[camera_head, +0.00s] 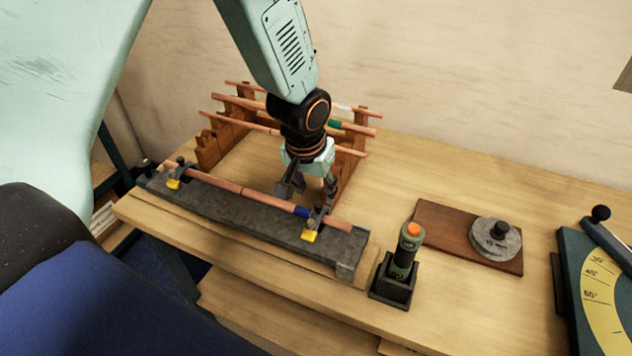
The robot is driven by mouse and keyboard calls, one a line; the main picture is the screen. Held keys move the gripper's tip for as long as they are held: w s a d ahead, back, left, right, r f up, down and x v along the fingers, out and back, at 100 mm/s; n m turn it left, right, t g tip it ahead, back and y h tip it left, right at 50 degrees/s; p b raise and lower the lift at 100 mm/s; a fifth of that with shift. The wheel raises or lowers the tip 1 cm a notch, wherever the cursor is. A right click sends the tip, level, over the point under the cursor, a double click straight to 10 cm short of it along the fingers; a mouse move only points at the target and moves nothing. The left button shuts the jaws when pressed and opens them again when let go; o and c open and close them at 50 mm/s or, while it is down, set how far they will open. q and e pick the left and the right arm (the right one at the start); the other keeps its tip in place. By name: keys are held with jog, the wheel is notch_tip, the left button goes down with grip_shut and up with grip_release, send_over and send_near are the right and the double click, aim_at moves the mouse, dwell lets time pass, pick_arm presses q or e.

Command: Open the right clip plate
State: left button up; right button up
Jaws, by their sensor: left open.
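The right clip plate (313,222) is a small dark part with a yellow tab (309,236), near the right end of a grey bar fixture (240,209). A copper pipe (258,198) with a blue band (302,211) lies along the fixture and passes at this clip. Whether the clip is shut over the pipe is too small to tell. A similar left clip (175,178) with a yellow tab is at the other end. My left gripper (308,191) points down, open and empty, just behind the pipe and close to the right clip. My right gripper is out of view.
A wooden rack (208,148) with several copper pipes stands behind my left gripper. A green torch-like tool (405,253) with an orange top stands in a black holder (391,288) to the right. A brown board (447,224) bears a round grey piece (495,239). An angle gauge (592,295) is far right.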

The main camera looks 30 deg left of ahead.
aim_at(318, 206)
pick_arm(q)
jog(key=shift+d+f+b, duration=0.2)
jog(key=shift+f+b, duration=0.15)
jog(key=shift+f, duration=0.25)
jog(key=b+x, duration=0.2)
jog(key=x, duration=0.1)
jog(key=b+x, duration=0.1)
jog(key=x, duration=0.1)
jog(key=shift+w+a+f, duration=0.15)
jog(key=shift+a, duration=0.1)
jog(key=shift+w+f, duration=0.15)
jog(key=shift+f, duration=0.1)
jog(key=shift+d, duration=0.25)
jog(key=shift+s, duration=0.25)
